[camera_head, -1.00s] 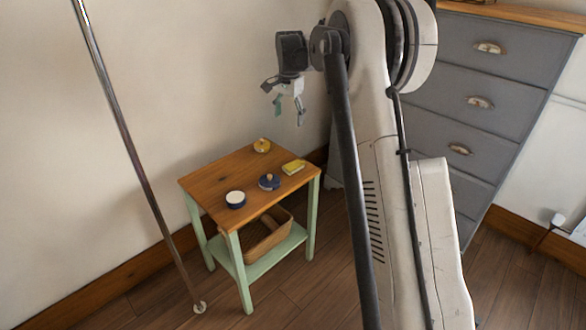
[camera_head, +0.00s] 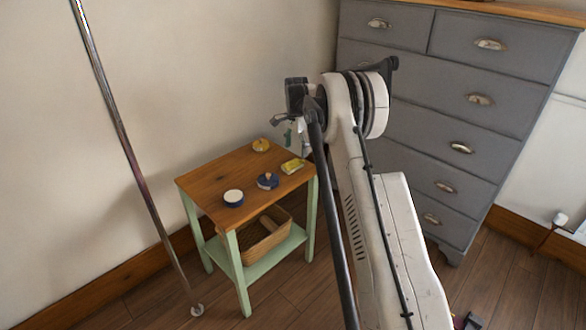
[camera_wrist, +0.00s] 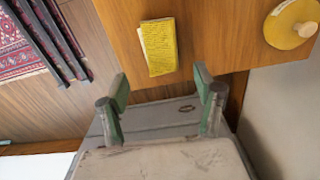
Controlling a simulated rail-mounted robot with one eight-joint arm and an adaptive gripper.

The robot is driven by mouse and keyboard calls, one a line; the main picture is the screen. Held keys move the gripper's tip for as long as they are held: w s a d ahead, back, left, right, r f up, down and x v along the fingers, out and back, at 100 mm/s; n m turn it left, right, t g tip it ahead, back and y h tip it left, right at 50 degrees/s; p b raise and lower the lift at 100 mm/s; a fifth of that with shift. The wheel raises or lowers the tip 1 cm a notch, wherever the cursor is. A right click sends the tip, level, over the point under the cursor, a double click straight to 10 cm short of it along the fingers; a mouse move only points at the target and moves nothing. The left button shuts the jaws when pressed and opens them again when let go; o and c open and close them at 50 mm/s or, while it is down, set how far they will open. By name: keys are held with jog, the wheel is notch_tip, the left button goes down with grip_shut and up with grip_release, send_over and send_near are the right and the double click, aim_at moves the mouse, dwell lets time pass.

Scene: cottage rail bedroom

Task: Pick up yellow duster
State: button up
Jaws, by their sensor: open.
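The yellow duster (camera_head: 293,166) lies folded on the wooden top of the small green-legged table (camera_head: 215,184), near its right edge. In the wrist view the duster (camera_wrist: 158,47) is a flat yellow rectangle near the table edge, ahead of my gripper and roughly between its fingertips in the picture. My gripper (camera_wrist: 162,90) is open and empty, with its two green-padded fingers spread apart. In the head view my gripper (camera_head: 297,136) is above and beside the table's right side, partly hidden by my arm.
A yellow round lidded item (camera_head: 261,145), a blue round item with a knob (camera_head: 268,181) and a blue-and-white pot (camera_head: 233,198) stand on the tabletop. A basket (camera_head: 262,240) sits on the lower shelf. A grey chest of drawers (camera_head: 440,100) stands right; a metal pole (camera_head: 125,135) stands left.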

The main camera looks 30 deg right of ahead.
aim_at(293, 161)
jog(key=shift+s+a+f+b, duration=0.1)
jog(key=shift+a+f+b, duration=0.25)
jog(key=shift+f, duration=0.75)
jog(key=shift+w+a+f+b, duration=0.1)
jog(key=shift+f+b, duration=0.3)
jog(key=shift+f, duration=0.75)
jog(key=shift+s+a+f+b, duration=0.1)
jog(key=shift+a+f+b, duration=0.25)
jog(key=shift+f, duration=0.75)
jog(key=shift+d+r, duration=0.1)
jog(key=c, duration=1.2)
jog(key=shift+c, duration=0.2)
jog(key=shift+r, duration=0.15)
notch_tip(293, 161, up, 4)
jog(key=shift+r+p, duration=0.1)
jog(key=shift+p, duration=0.8)
jog(key=s+a+r+p, duration=0.2)
jog(key=a+r, duration=0.4)
jog(key=a, duration=0.5)
jog(key=shift+s+a+r+p, duration=0.15)
jog(key=shift+s+r+p, duration=0.15)
jog(key=shift+s, duration=0.25)
jog(key=shift+f, duration=0.1)
